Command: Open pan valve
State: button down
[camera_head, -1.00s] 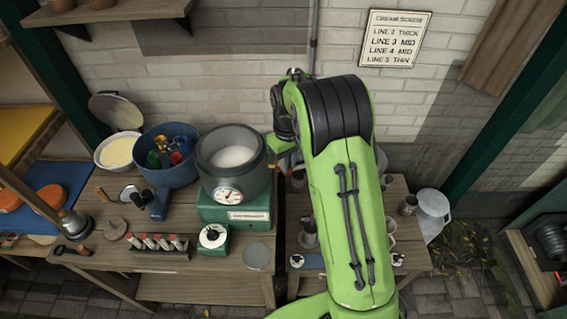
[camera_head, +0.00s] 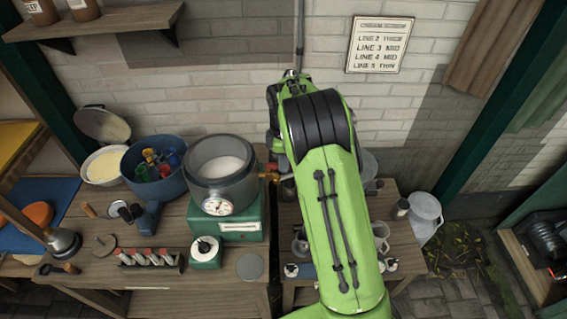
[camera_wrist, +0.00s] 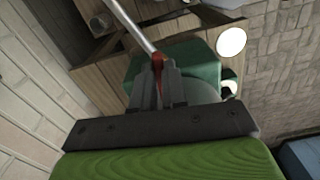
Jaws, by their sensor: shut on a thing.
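The pan (camera_head: 196,180), a grey metal pot with pale contents and a round gauge on its front, stands on a green base (camera_head: 237,222). A brass valve (camera_head: 268,177) sticks out from its right side, beside my arm, with a bit of red near it. In the wrist view my gripper (camera_wrist: 160,72) is shut on a narrow red handle (camera_wrist: 157,76), which shows between the fingers. A pale metal rod (camera_wrist: 133,24) runs up from there. How far the valve is turned cannot be told. In the head view my arm hides most of my gripper.
A blue tub (camera_head: 140,187) of coloured items stands left of the pan. A small green device with a white dial (camera_head: 205,249) and a rack of red-topped vials (camera_head: 150,258) sit in front. Mugs stand on the right table (camera_head: 398,190). The wall is close behind.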

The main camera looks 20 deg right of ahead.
jog(key=shift+w+d+n, duration=0.1)
jog(key=shift+w+n, duration=0.15)
jog(key=shift+n, duration=0.25)
jog(key=c, duration=1.2)
grip_release()
jog(key=shift+o, duration=0.2)
notch_tip(320, 180, up, 16)
jog(key=p, duration=0.2)
jog(key=shift+p, duration=0.3)
